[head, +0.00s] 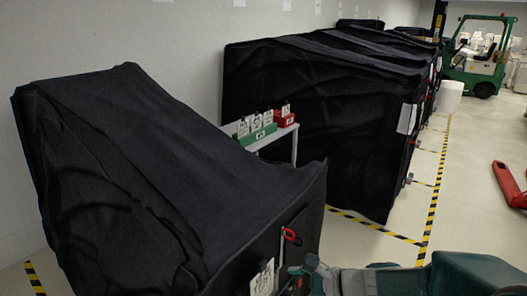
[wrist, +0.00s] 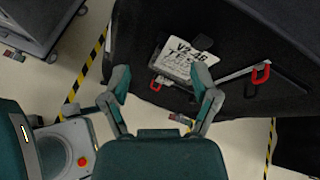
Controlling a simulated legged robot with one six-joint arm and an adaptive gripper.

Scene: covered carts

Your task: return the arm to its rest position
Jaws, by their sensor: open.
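My gripper (wrist: 163,90) shows in the wrist view with its two fingers spread apart and nothing between them. It is in front of the near covered cart (head: 150,170), which is draped in black cloth. A white tag (wrist: 186,58) with printed characters hangs on the cart's end, just beyond the fingertips. A red handle (wrist: 260,74) is to the right of the tag. In the head view, my arm enters at the bottom right, beside the cart's lower corner; the fingertips are hard to make out there.
A larger covered cart (head: 310,100) stands behind. A shelf between them holds a green bin (head: 257,134) and a red bin (head: 284,118). Yellow-black tape (head: 432,205) marks the floor. A green forklift (head: 480,62) and a red pallet jack (head: 508,184) are at the right. The aisle floor is open.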

